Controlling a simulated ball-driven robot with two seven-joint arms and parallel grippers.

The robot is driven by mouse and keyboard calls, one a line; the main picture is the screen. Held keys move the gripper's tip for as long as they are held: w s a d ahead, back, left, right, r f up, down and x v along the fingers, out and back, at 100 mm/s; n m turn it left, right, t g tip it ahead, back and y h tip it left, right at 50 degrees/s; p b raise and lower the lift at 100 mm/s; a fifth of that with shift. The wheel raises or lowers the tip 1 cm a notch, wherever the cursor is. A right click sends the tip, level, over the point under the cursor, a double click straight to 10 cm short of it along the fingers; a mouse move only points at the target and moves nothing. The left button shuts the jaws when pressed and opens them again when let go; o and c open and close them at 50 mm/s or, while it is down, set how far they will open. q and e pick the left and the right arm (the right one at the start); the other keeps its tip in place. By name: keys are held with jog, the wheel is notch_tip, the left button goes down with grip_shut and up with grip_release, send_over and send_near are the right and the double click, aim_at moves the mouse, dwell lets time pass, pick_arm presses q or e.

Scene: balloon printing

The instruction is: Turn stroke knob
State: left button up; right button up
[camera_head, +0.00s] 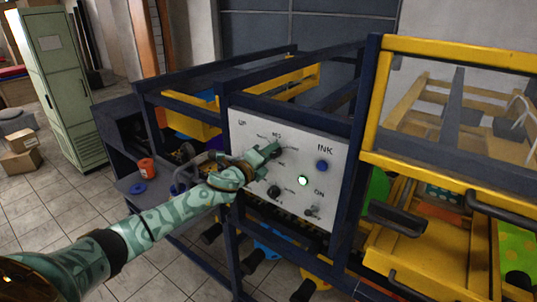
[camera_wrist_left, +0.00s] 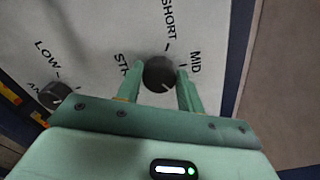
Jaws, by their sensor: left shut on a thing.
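The stroke knob (camera_wrist_left: 158,74) is a dark round dial on the white control panel (camera_head: 330,150). In the left wrist view, labels reading SHORT and MID stand around it, and a partly hidden label begins with "ST". My left gripper (camera_head: 270,153) reaches the upper part of the panel in the head view. In the left wrist view its two green fingers (camera_wrist_left: 160,84) stand on either side of the knob, shut on it. The fingers partly cover the knob in the head view. My right gripper is not in view.
Another dark knob (camera_wrist_left: 55,95), near the label LOW, sits to the left in the wrist view. The panel also has a blue button (camera_head: 322,166), a lit button (camera_head: 303,181) and a lower black knob (camera_head: 274,192). Blue frame bars and a yellow frame (camera_head: 440,165) flank the panel.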

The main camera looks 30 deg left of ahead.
pick_arm(q)
jog(key=shift+f, duration=0.15)
jog(key=o, duration=1)
jog(key=shift+s+a+b, duration=0.2)
jog(key=shift+s+b, duration=0.25)
jog(key=shift+s, duration=2.25)
jog(key=shift+s+a+b, duration=0.2)
jog(key=shift+s+b, duration=0.25)
jog(key=shift+s, duration=2.3)
jog(key=shift+s+a+b, duration=0.2)
jog(key=shift+s+b, duration=0.25)
jog(key=shift+s, duration=2.25)
